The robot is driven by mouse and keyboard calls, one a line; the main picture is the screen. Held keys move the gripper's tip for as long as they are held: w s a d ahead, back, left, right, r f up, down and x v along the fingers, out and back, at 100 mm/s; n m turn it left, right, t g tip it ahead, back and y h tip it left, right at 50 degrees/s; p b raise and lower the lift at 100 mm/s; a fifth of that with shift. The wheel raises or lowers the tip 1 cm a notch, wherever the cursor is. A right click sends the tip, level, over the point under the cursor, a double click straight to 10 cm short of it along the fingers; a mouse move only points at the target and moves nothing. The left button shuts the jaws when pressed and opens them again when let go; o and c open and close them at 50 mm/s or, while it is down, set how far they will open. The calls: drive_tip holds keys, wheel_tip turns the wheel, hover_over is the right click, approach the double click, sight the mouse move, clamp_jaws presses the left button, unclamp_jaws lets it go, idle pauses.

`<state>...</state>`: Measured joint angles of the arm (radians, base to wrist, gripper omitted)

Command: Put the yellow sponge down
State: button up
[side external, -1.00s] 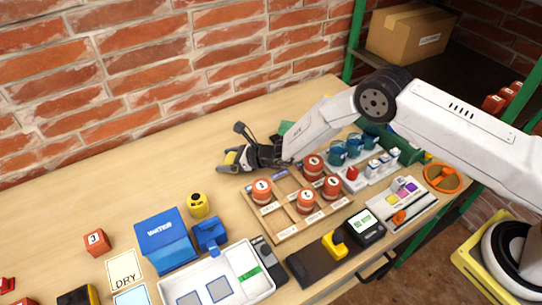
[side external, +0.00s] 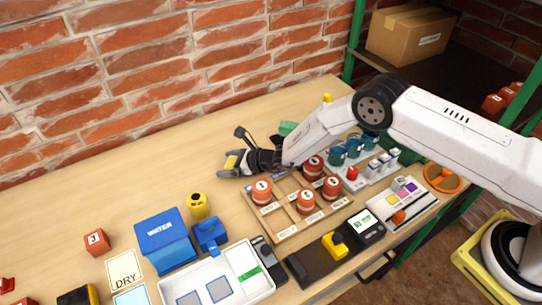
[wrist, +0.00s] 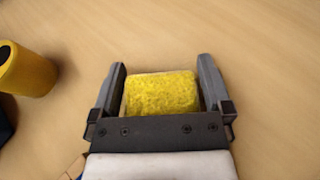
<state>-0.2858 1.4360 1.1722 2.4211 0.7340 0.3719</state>
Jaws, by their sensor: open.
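The yellow sponge (wrist: 160,93) lies between the two fingers of my gripper (wrist: 161,63) in the wrist view, with a narrow gap at each side. My gripper is open. In the side external view, the sponge (side external: 231,162) shows as a small yellow patch, partly hidden by my gripper (side external: 232,167), low over the wooden table behind the organiser tray. The sponge looks to be at or very near the table top; any small gap beneath it cannot be made out.
A yellow cylinder (side external: 198,205) stands to the left, also in the wrist view (wrist: 25,70). A blue WATER box (side external: 165,240) is further left. The table towards the wall is clear.

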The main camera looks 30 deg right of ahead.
drive_tip(key=shift+r, duration=0.2)
drive_tip(key=shift+v, duration=6)
drive_tip(key=shift+f, duration=0.15)
